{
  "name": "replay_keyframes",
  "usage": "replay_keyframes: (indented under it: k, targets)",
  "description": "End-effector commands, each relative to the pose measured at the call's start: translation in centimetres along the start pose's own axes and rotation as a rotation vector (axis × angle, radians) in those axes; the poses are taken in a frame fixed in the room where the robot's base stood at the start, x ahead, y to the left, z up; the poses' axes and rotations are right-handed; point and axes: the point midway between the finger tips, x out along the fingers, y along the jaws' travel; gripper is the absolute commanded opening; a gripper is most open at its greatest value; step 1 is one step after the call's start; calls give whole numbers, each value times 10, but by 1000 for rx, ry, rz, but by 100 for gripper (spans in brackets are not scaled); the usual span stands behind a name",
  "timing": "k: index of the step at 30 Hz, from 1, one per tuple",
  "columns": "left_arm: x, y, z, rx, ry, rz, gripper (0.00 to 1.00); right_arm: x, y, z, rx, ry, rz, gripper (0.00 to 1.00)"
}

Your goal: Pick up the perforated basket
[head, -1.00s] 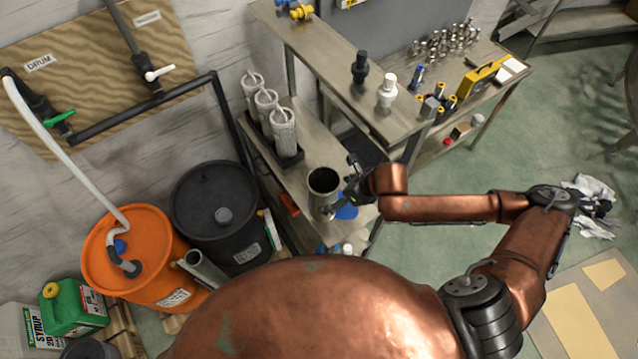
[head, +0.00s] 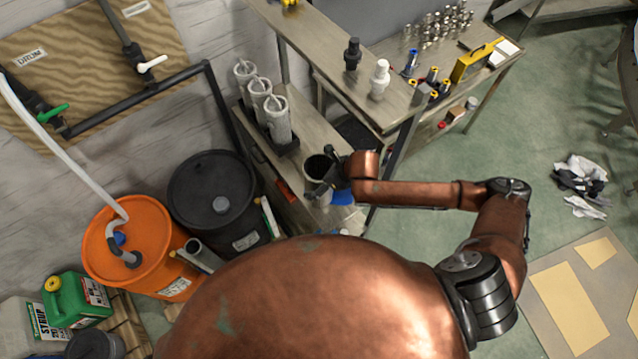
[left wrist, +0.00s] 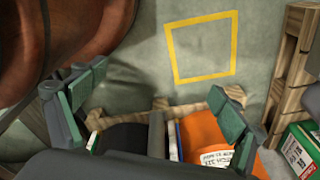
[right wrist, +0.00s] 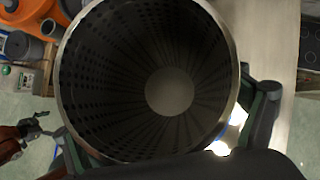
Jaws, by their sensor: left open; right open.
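The perforated basket (head: 318,168) is a grey, open-topped cylinder standing upright on the narrow metal bench in the head view. In the right wrist view its holed inner wall (right wrist: 205,70) and round floor fill the middle, and it looks empty. My right gripper (head: 328,180) is open at the basket's right side. In the right wrist view its fingers show on either side of the basket's near rim; I cannot tell whether they touch it. My left gripper (left wrist: 152,112) is open and empty over the floor in the left wrist view, and out of the head view.
A rack of three pale cylinders with handles (head: 277,120) stands behind the basket. A blue object (head: 343,197) lies beside it. The upper shelf carries black and white fittings (head: 380,78). Black (head: 212,190) and orange (head: 135,245) drums stand to the left.

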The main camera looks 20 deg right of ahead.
Motion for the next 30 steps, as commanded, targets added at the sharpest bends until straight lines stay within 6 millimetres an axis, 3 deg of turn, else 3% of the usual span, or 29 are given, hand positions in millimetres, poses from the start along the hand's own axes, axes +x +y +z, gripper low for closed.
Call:
replay_keyframes:
  k: [3,12,25,30]
  targets:
    - [0,0,3,-1,-4,0,90,0,0,0,0,0,0,89]
    - [0,2,19,-4,-24,1,90,0,0,0,1,0,0,69]
    - [0,1,17,-4,-22,1,90,0,0,0,1,0,0,39]
    - [0,1,14,-3,-18,1,90,-1,0,1,0,-2,-1,39]
